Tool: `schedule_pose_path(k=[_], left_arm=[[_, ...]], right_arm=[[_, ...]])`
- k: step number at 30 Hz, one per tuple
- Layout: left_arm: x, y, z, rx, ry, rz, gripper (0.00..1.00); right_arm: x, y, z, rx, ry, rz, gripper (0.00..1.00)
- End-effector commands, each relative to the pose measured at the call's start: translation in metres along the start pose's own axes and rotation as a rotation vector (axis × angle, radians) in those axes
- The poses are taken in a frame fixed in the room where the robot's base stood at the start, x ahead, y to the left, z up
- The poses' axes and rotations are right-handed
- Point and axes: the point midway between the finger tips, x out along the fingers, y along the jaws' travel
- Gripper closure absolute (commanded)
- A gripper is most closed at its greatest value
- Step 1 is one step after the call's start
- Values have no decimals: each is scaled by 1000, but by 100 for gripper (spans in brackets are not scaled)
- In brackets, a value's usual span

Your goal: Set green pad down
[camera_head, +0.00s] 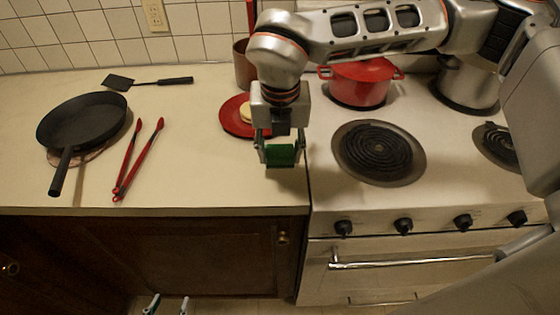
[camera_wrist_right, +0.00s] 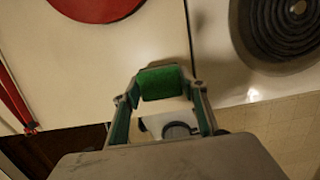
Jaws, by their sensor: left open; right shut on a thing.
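The green pad (camera_head: 279,156) is held between the fingers of my right gripper (camera_head: 281,150), over the counter's right end beside the stove. In the right wrist view the green pad (camera_wrist_right: 160,82) sits between the tips of my right gripper (camera_wrist_right: 162,100). I cannot tell whether the pad touches the counter. My left gripper (camera_head: 167,305) shows only its fingertips at the bottom edge of the head view, apart and empty, in front of the cabinet.
A red plate (camera_head: 232,122) with a pale item lies just behind the right gripper. Red tongs (camera_head: 139,160), a black pan (camera_head: 82,122) and a spatula (camera_head: 150,82) lie further left. The stove's coil burner (camera_head: 379,151) and red pot (camera_head: 360,82) are right. Counter between tongs and pad is clear.

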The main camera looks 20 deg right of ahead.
Motion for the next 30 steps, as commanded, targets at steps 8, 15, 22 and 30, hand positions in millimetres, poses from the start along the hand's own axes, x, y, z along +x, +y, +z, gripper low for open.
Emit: schedule_pose_path(k=[8, 15, 22, 30], left_arm=[[-1, -1, -4, 1, 4, -1, 55], [-1, -1, -6, 1, 7, -2, 55], [0, -1, -2, 0, 6, -1, 55], [0, -1, -2, 0, 5, -1, 55]], right_arm=[[35, 0, -6, -1, 3, -1, 81], [35, 0, -6, 0, 2, -1, 81], [38, 0, -6, 0, 1, -1, 42], [38, 0, -6, 0, 1, -1, 41]])
